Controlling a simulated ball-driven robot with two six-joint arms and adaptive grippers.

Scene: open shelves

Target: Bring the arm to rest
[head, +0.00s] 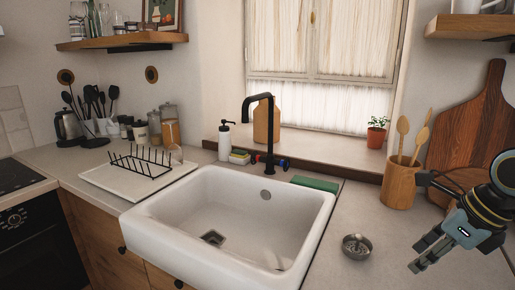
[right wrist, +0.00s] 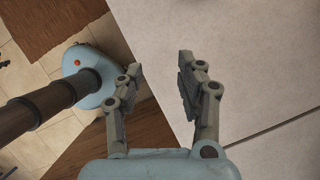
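My right gripper (head: 422,254) is at the lower right of the head view, over the counter to the right of the sink. In the right wrist view its two fingers (right wrist: 182,85) stand apart with nothing between them, so it is open and empty. Below the fingers I see the pale counter (right wrist: 245,60) and its edge. My left gripper is in neither view.
A white sink (head: 165,222) with a black tap (head: 247,103) fills the middle. A small metal bowl (head: 356,246) stands left of my right gripper. A wooden utensil holder (head: 399,186) and a cutting board (head: 478,125) stand behind it. A dish rack (head: 140,162) is at left.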

